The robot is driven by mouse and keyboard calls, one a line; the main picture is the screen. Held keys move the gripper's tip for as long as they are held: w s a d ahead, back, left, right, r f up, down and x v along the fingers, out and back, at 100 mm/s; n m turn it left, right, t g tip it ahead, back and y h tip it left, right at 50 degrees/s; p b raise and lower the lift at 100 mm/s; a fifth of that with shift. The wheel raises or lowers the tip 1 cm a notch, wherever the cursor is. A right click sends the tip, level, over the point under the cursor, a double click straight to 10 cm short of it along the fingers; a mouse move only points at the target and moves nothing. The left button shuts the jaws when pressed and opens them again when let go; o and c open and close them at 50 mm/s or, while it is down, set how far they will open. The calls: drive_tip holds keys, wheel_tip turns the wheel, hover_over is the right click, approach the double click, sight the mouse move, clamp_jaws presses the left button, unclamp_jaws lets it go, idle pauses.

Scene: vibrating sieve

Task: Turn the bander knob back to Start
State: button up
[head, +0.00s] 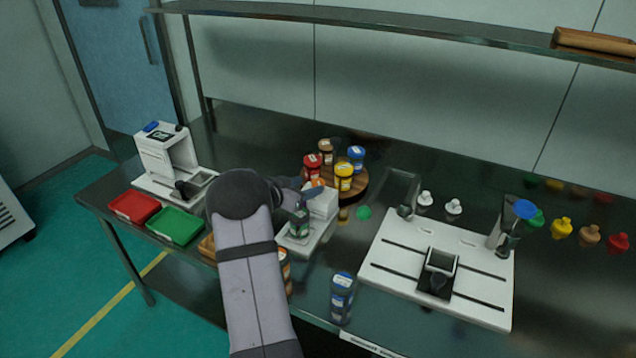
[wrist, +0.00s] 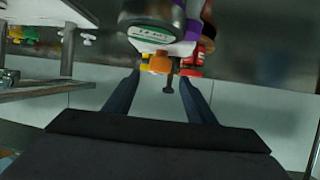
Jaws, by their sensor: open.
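A small white machine (head: 322,204), which I take to be the bander, stands in the middle of the table, partly hidden by my arm. My gripper (head: 302,196) is at its upper left side, with its fingers apart and empty. In the wrist view my gripper (wrist: 160,98) shows one finger on each side of a short dark peg with a wide end (wrist: 168,88), possibly the knob. The peg is between the fingers in the picture; contact cannot be told. A round green-labelled item (wrist: 160,30) is in front of the white body. No Start mark is legible.
Several spice jars stand on a round wooden stand (head: 357,188) just behind. A blue-labelled jar (head: 342,298) stands at the front edge. Red (head: 134,207) and green (head: 175,226) trays lie left; a white slotted board (head: 400,281) lies right. A shelf (head: 400,27) runs above.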

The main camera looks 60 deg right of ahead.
sight(317, 182)
drive_tip(key=shift+p+x, duration=0.55)
drive_tip(key=shift+x, duration=3)
drive_tip(key=c, duration=1.1)
